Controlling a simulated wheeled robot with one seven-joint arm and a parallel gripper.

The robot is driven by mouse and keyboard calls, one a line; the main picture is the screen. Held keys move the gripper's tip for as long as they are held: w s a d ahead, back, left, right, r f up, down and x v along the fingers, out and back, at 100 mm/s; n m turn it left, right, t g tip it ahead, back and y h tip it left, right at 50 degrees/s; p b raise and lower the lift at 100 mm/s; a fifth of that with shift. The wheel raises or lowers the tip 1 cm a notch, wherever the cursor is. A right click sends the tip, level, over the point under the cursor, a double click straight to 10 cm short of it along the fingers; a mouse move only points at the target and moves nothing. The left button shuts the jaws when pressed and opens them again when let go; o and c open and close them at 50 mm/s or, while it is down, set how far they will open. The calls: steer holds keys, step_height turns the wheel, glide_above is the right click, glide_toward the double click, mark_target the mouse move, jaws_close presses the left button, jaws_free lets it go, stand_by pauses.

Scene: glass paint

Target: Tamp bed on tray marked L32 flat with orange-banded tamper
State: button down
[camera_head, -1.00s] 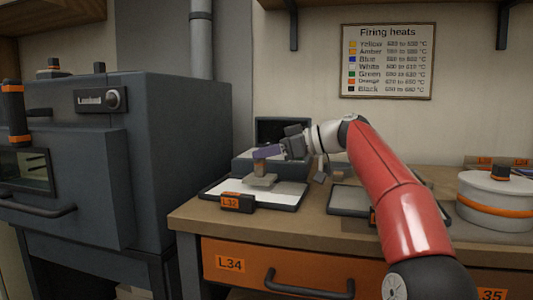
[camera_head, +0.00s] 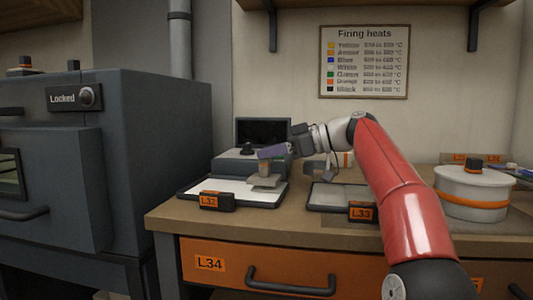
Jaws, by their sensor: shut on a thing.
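The tray marked L32 (camera_head: 190,189) lies flat near the left end of the bench, with a pale bed (camera_head: 225,189) in it. Its black and orange tag (camera_head: 209,201) stands at the front edge. The tamper (camera_head: 265,181) has a tan-orange handle and a grey flat foot. The foot is over the right part of the bed; I cannot tell whether it touches. The fingers hide the top of the handle.
A second tray tagged L33 (camera_head: 318,200) lies to the right, beneath my arm. A grey device (camera_head: 228,163) stands behind the L32 tray. A round white pot with an orange band (camera_head: 471,190) is far right. A dark kiln marked Locked (camera_head: 130,150) stands left.

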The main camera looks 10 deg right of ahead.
steer(key=shift+f+b, duration=0.75)
steer(key=shift+f+b, duration=0.35)
steer(key=shift+f, duration=0.05)
stand_by(0.9)
steer(key=shift+r, duration=0.1)
steer(key=shift+r+p, duration=1.05)
step_height(320, 180, up, 4)
steer(key=p, duration=0.3)
steer(key=shift+p, duration=0.4)
